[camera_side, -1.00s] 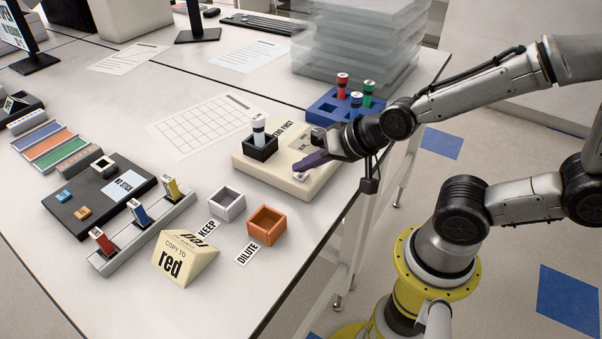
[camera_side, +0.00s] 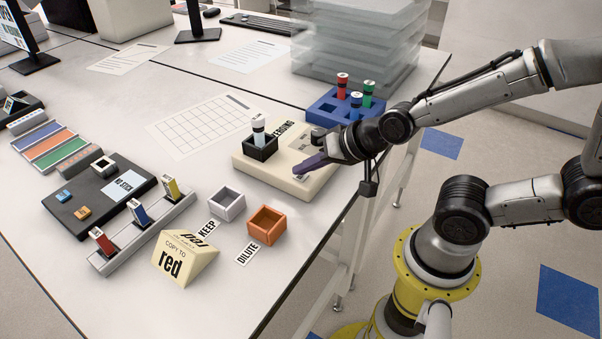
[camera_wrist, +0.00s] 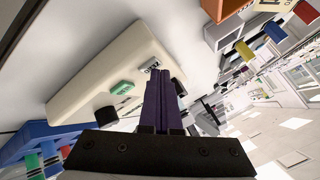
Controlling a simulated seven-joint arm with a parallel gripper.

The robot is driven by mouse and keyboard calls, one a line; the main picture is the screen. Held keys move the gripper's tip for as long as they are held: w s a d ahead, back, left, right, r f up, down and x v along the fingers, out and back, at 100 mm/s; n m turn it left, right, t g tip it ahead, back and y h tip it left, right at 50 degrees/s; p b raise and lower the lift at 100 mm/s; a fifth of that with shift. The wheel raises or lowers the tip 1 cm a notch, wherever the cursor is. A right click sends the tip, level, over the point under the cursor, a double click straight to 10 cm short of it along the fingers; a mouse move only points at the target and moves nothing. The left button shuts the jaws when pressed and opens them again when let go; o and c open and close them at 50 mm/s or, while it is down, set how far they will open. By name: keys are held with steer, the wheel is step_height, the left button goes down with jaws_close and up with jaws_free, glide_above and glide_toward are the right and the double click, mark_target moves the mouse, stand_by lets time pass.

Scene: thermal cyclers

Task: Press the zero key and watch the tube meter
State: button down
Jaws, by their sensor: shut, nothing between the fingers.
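The tube meter is a cream box (camera_side: 265,167) near the table's right edge; it also shows in the wrist view (camera_wrist: 85,85). A pale tube with a white cap (camera_side: 258,128) stands upright in its black holder (camera_side: 260,149). Its top text (camera_side: 283,131) appears to read "ZEROING", partly hidden by my gripper. My gripper (camera_side: 297,170) is shut and empty, its purple fingers pointing down at the meter's front right. The fingertips are at the small labelled key (camera_side: 301,177), which they partly cover. Whether the key is pushed in I cannot tell.
A blue rack (camera_side: 320,113) with red, blue and green tubes stands behind the meter. A white bin (camera_side: 228,204) and an orange bin (camera_side: 266,225) stand in front, by a "COPY TO red" sign (camera_side: 183,257). Clear stacked boxes (camera_side: 357,45) stand at the back.

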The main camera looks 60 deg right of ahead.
mark_target(306, 178)
steer(key=shift+r, duration=0.7)
steer(key=shift+r, duration=2.55)
steer(key=shift+d, duration=0.1)
steer(key=s+d+r+n, duration=0.2)
steer(key=s+r, duration=0.2)
steer(key=r, duration=0.2)
steer(key=s+f+n+g+h, duration=0.1)
steer(key=s+f+n+g, duration=0.1)
steer(key=s+n, duration=0.3)
steer(key=s+g, duration=0.1)
steer(key=s, duration=0.3)
steer(key=shift+d+f+n+g, duration=0.25)
steer(key=shift+f+n+g, duration=0.05)
steer(key=shift+f+n, duration=0.1)
